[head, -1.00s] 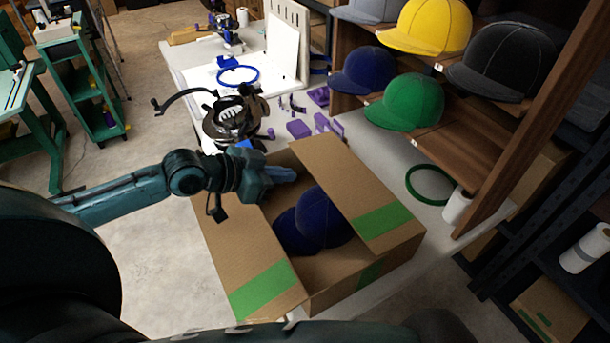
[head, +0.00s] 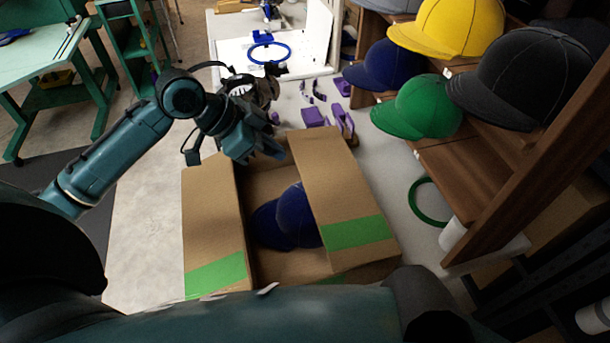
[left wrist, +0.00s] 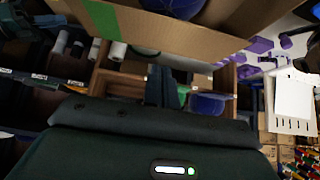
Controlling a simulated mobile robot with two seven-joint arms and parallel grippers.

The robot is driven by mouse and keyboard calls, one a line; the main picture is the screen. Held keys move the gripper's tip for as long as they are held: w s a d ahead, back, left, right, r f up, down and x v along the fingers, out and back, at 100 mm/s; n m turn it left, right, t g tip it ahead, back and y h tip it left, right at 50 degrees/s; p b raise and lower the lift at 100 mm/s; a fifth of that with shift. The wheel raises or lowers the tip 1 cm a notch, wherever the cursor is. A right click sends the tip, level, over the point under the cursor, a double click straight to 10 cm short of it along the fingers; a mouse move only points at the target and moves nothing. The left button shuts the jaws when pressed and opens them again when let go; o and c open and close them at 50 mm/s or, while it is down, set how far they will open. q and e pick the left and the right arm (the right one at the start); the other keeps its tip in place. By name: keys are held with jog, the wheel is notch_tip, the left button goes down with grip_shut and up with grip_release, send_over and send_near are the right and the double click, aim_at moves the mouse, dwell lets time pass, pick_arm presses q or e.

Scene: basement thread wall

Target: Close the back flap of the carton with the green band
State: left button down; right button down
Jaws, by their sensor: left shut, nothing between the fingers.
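The carton with the green band (head: 212,225) stands open on the table in the head view. Its left and right flaps stick out sideways, each with a green strip. Blue caps (head: 297,215) lie inside. My left gripper (head: 268,148) is shut and empty at the carton's far end, just above or beside the back edge. The back flap is hard to make out there, partly hidden by the gripper; I cannot tell if they touch. In the left wrist view, a cardboard panel of the carton (left wrist: 190,38) crosses the top. My right gripper is not seen.
Purple parts (head: 314,117) and a dark round device (head: 258,88) lie behind the carton. A shelf with caps, including a green cap (head: 418,106), stands on the right, with a green ring (head: 428,202) near its foot. My own arm crosses the bottom.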

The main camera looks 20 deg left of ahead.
pick_arm(q)
send_over(307, 190)
notch_tip(307, 190, down, 7)
jog(key=f, duration=0.3)
jog(key=shift+s+a+f, duration=0.15)
jog(key=shift+a+f, duration=0.15)
jog(key=shift+f, duration=0.1)
jog(key=shift+f+p, duration=0.3)
jog(key=shift+f, duration=0.15)
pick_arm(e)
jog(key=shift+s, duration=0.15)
pick_arm(q)
jog(key=shift+s+a+f, duration=0.15)
jog(key=shift+a+f, duration=0.05)
jog(key=shift+f, duration=0.8)
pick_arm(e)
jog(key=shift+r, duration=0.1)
